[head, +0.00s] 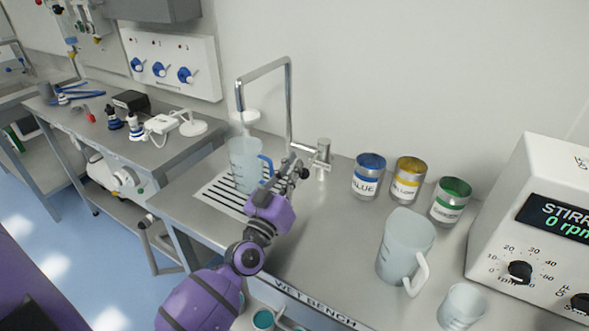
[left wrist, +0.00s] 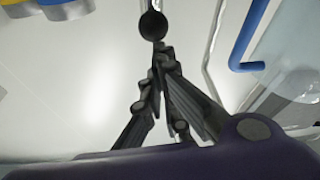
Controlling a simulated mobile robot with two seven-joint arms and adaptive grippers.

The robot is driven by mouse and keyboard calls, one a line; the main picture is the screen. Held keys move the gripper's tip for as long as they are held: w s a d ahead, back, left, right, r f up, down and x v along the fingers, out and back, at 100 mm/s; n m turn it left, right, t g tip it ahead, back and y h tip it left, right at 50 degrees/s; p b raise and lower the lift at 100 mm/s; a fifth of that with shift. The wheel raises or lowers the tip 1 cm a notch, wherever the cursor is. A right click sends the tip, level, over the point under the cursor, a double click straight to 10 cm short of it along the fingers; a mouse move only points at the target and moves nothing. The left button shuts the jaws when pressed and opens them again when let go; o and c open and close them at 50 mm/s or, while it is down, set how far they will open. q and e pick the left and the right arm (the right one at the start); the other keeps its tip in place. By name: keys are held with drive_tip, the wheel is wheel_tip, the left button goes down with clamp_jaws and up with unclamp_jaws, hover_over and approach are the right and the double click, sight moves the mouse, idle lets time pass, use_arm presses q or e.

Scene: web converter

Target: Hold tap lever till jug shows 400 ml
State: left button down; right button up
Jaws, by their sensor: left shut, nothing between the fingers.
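The measuring jug (head: 243,168), clear with a blue handle, stands upright on the slotted drain grid (head: 217,197) under the tall chrome tap spout (head: 290,95). Its fill level and scale are too small to read. The tap's chrome body (head: 322,155) stands right of the jug. My left gripper (head: 300,170) is shut and empty, between the jug and the tap body. In the left wrist view a black ball knob (left wrist: 153,25), seemingly the lever's end, lies just beyond the fingertips (left wrist: 160,55). I cannot tell whether they touch. The jug's blue handle (left wrist: 250,45) shows there too.
Blue (head: 368,180), yellow (head: 406,181) and green (head: 450,203) labelled cans stand along the wall. A frosted jug (head: 404,250) and a small beaker (head: 462,306) stand near the stirrer box (head: 535,230). The bench is clear between the tap and the frosted jug.

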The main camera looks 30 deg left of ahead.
idle(0.4)
use_arm(q)
drive_tip(key=s, duration=1.3)
drive_tip(key=shift+s+f, duration=0.15)
